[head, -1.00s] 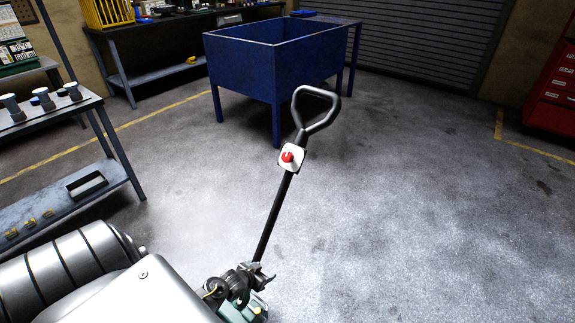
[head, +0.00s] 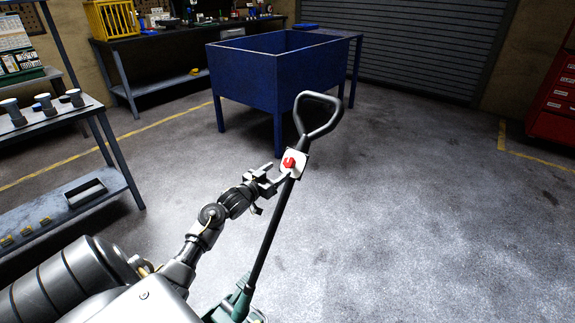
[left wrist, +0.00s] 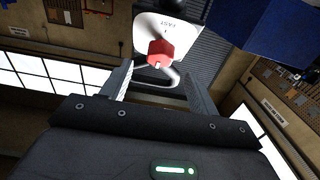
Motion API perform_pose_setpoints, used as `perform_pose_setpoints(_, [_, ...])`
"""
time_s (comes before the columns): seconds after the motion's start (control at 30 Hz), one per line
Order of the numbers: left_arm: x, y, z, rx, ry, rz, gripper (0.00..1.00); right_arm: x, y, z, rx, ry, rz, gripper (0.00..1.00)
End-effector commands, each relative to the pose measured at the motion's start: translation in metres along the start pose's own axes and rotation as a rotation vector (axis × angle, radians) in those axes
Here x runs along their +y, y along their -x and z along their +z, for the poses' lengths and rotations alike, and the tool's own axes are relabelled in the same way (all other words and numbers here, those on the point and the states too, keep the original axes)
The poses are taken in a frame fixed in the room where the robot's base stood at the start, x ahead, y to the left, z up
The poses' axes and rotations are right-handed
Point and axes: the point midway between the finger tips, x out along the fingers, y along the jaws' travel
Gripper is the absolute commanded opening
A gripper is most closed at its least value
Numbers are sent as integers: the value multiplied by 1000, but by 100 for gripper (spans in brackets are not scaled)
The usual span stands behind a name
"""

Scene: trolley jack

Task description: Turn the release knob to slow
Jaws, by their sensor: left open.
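The red release knob (head: 290,162) sits on a white plate (head: 299,169) partway up the black jack handle (head: 268,232), below its loop grip. In the left wrist view the red knob (left wrist: 160,52) is ahead of the fingers, and the word FAST shows on the white plate (left wrist: 178,25). My left gripper (head: 275,178) is open, just left of the knob, with its fingers pointing toward it. In the left wrist view the open fingers (left wrist: 158,88) stand apart with nothing between their tips. The green jack body (head: 235,305) is partly hidden by my arm. My right gripper is out of view.
A blue bin on legs (head: 255,80) stands behind the handle. A grey shelf trolley (head: 100,180) with small parts is at the left. A workbench (head: 160,40) is at the back and a red cabinet (head: 555,105) at the far right. The floor right of the handle is clear.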

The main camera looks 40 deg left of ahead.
Motion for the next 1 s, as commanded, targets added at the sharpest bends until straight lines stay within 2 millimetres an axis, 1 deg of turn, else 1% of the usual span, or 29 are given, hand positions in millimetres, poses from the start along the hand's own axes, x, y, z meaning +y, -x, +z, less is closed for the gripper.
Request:
perform_pose_setpoints(0.03, [0, -11, -1, 2, 1, -1, 60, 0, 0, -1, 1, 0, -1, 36])
perform_pose_setpoints(0.1, [0, -24, 0, 1, 1, -1, 60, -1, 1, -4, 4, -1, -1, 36])
perform_pose_setpoints(0.2, [0, -40, 0, 1, 0, -1, 60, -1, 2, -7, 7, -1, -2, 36])
perform_pose_setpoints(0.33, [0, -56, 0, 1, 1, -1, 60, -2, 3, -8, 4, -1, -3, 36])
perform_pose_setpoints(0.5, [0, -64, 0, 0, -1, -1, 60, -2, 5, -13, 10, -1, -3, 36])
perform_pose_setpoints(0.77, [0, -65, 0, -1, -1, -1, 60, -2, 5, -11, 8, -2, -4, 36])
perform_pose_setpoints(0.87, [0, -65, 0, -1, -1, -1, 49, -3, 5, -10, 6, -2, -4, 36])
perform_pose_setpoints(1.0, [0, -65, 0, -1, -1, -1, 30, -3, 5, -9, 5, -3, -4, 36])
